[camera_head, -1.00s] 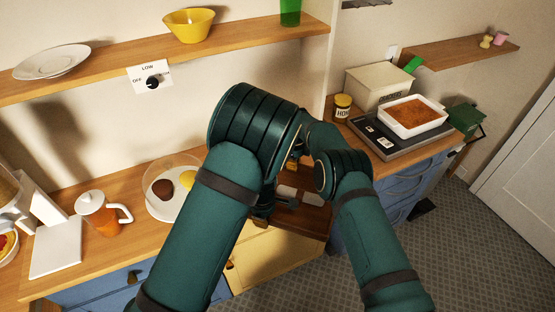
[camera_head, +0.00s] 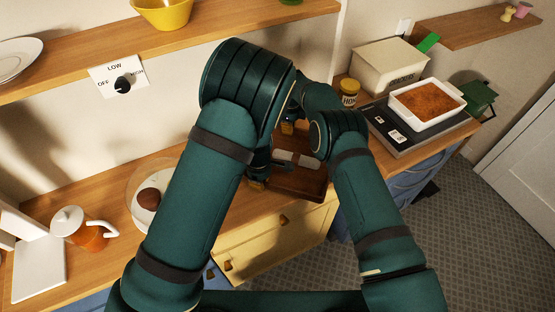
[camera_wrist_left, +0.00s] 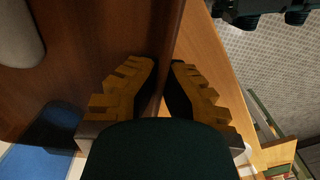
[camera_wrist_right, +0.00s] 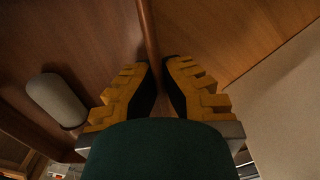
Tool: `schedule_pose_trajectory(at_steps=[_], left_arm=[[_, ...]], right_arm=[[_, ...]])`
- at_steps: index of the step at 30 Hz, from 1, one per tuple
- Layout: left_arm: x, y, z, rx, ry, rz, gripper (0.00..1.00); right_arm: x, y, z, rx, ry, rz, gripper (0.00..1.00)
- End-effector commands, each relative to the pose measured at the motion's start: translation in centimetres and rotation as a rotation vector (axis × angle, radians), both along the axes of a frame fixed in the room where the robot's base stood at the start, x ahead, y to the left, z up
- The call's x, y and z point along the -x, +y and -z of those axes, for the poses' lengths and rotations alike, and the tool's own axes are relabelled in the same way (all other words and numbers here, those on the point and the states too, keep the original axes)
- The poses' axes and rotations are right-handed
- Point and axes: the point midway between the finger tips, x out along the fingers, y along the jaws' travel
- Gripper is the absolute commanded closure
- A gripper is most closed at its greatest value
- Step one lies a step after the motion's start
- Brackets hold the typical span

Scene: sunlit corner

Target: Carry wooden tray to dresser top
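The wooden tray (camera_head: 300,183) is dark brown and lies level at or just above the wooden top with yellow drawers (camera_head: 285,240); whether it touches is unclear. A pale grey rounded object (camera_wrist_right: 55,100) lies in it. My left gripper (camera_head: 258,172) has its yellow-padded fingers closed about the tray's near wall, seen in the left wrist view (camera_wrist_left: 163,75). My right gripper (camera_head: 290,126) has its fingers closed about the far wall, which shows in the right wrist view (camera_wrist_right: 155,68). My arms hide part of the tray.
To the left stand a glass dish with a brown item (camera_head: 149,198) and an orange jug (camera_head: 82,230). To the right are a honey jar (camera_head: 349,93), a cream bread box (camera_head: 385,68) and a white baking dish (camera_head: 428,102). A shelf (camera_head: 215,32) runs above.

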Motion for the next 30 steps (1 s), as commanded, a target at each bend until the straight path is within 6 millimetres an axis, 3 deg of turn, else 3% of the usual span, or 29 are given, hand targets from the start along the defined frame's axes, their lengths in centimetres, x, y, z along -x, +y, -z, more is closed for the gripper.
schedule_pose_trajectory(at_steps=[16, 30], left_arm=[[0.0, 0.0, 0.2, 0.000, -0.001, 0.000, 1.00], [0.0, 0.0, 2.1, 0.000, -0.001, 0.000, 1.00]], right_arm=[[-0.1, 0.0, 0.1, 0.000, -0.002, 0.000, 1.00], [0.0, 0.0, 2.0, 0.000, -0.002, 0.000, 1.00]])
